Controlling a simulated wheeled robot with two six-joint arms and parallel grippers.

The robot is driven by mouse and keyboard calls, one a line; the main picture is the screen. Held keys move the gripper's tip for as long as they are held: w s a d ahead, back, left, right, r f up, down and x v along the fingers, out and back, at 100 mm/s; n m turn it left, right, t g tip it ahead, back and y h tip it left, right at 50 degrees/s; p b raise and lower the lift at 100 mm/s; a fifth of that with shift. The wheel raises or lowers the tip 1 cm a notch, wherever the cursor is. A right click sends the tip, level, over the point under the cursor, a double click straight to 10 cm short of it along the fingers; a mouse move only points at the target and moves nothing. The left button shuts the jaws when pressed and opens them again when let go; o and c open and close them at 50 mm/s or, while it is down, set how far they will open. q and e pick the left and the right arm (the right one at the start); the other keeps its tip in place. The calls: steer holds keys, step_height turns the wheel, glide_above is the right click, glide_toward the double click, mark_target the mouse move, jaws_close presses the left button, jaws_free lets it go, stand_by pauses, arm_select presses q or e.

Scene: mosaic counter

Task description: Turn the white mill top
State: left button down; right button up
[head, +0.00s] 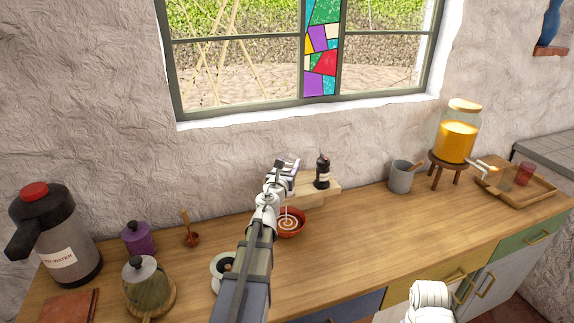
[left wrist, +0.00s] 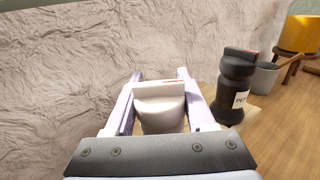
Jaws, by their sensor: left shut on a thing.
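The white mill (left wrist: 160,112) stands between the two fingers of my left gripper (left wrist: 158,88) in the left wrist view. Its top carries a pale flat bar with a small red mark at its right end. My left gripper (head: 286,168) is shut on the mill top. In the head view my gripper and arm hide most of the white mill. The black mill (head: 322,172) stands upright just right of the gripper; it also shows with a white label in the left wrist view (left wrist: 233,92).
A small wooden stand (head: 318,191) is under the mills. A red-brown bowl (head: 291,229) sits close in front. A grey cup (head: 400,179) and an orange-filled jar (head: 457,140) on a stool stand right. Jars and a flask (head: 62,230) stand left. The right-middle counter is clear.

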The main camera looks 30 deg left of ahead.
arm_select(q)
steer(key=shift+d+m+h, duration=0.1)
steer(key=shift+m+h, duration=0.4)
steer(key=shift+h, duration=0.3)
steer(key=shift+c, duration=1.1)
jaws_free()
steer(key=shift+s, duration=0.15)
steer(key=s+d, duration=0.1)
steer(key=s, duration=0.6)
steer(key=shift+s+d, duration=0.2)
steer(key=shift+d, duration=0.05)
